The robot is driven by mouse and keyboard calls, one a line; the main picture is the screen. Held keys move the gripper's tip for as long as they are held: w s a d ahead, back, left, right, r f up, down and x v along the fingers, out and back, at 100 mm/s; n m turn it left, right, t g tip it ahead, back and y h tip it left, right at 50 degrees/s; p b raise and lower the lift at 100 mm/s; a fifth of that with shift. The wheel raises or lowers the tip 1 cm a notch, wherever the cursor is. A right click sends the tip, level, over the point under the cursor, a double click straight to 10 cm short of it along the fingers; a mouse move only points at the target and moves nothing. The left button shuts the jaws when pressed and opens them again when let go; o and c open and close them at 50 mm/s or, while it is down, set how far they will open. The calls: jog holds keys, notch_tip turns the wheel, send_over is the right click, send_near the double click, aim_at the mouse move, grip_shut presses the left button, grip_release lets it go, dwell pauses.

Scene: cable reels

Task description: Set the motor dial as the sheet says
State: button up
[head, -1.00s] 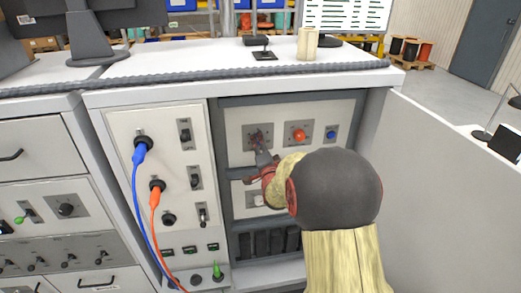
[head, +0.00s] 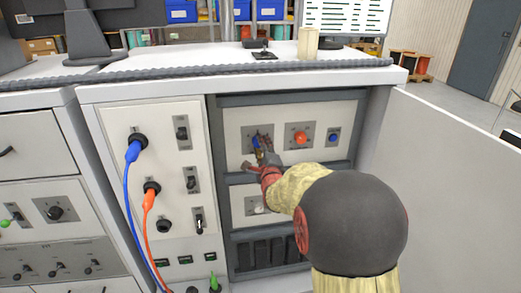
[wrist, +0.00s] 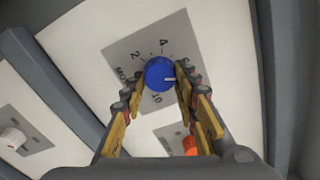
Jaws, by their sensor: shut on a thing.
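The blue motor dial (head: 256,142) is on a grey plate in the upper panel of the open cabinet bay. In the wrist view the dial (wrist: 158,72) is round, with a white pointer mark towards the right of the picture. The numbers 2, 4 and 10 show around it; the right-hand ones are hidden by a finger. My gripper (head: 262,149) reaches in from the front right, its fingers (wrist: 160,80) on either side of the dial and shut on it. No sheet is readable; a screen (head: 345,15) behind the cabinet shows lines too small to read.
An orange-red button (head: 300,138) and a small blue button (head: 333,137) sit right of the dial. A white knob (head: 258,208) is below. Blue (head: 128,190) and orange (head: 150,225) cables hang at left. The open door (head: 440,190) bounds the right side.

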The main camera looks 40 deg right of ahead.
jog(key=shift+f+m, duration=0.15)
jog(key=shift+m, duration=0.55)
jog(key=o, duration=1.2)
jog(key=shift+c, duration=0.2)
jog(key=v, duration=1.2)
jog(key=shift+d, duration=0.1)
